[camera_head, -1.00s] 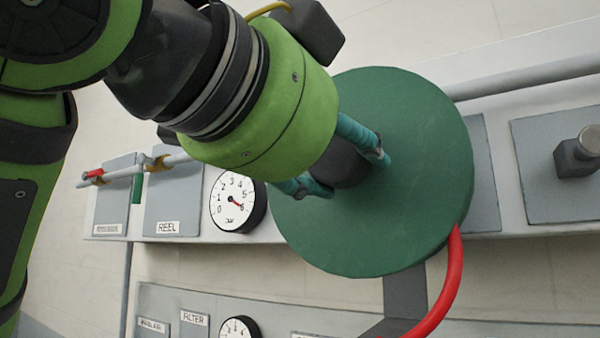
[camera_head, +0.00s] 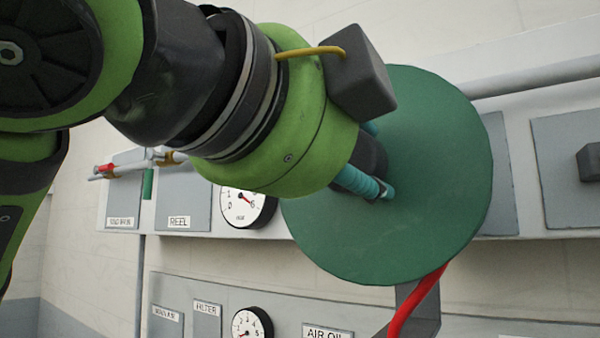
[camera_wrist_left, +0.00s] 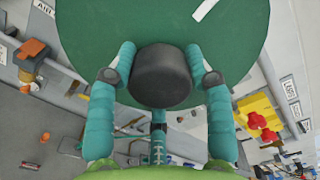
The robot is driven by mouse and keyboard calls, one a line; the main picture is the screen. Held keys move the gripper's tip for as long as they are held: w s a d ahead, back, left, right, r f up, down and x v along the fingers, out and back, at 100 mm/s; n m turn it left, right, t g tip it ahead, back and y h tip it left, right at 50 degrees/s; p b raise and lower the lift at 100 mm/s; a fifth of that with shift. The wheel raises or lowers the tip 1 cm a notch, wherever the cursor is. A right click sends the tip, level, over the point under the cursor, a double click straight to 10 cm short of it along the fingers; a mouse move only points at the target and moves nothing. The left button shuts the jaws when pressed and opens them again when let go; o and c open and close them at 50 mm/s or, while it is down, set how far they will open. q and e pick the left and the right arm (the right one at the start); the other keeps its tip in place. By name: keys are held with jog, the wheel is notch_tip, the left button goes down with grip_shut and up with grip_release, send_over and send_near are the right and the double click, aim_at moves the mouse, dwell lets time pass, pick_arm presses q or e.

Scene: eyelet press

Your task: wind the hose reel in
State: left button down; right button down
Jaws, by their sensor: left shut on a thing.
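The hose reel's green disc (camera_head: 430,200) stands out in front of the wall panel in the head view, and it fills the top of the left wrist view (camera_wrist_left: 170,22). A dark round knob (camera_wrist_left: 161,77) sticks out from its face. My left gripper (camera_head: 372,165) has its teal fingers on either side of this knob, and in the left wrist view the gripper (camera_wrist_left: 160,80) is closed around it. A red hose (camera_head: 413,305) hangs from beneath the disc. My left wrist hides part of the disc's left side. My right gripper is not in view.
A round gauge (camera_head: 246,207) sits left of the disc, beside the plate labelled REEL (camera_head: 183,200). A grey pipe (camera_head: 530,78) runs along the wall behind. A lower panel (camera_head: 280,290) carries another gauge (camera_head: 252,324). A block on a plate (camera_head: 588,162) is at the right.

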pick_arm(q)
jog(key=shift+r, duration=0.1)
dwell(0.4)
jog(key=shift+c, duration=2.4)
grip_release()
jog(key=v, duration=1.2)
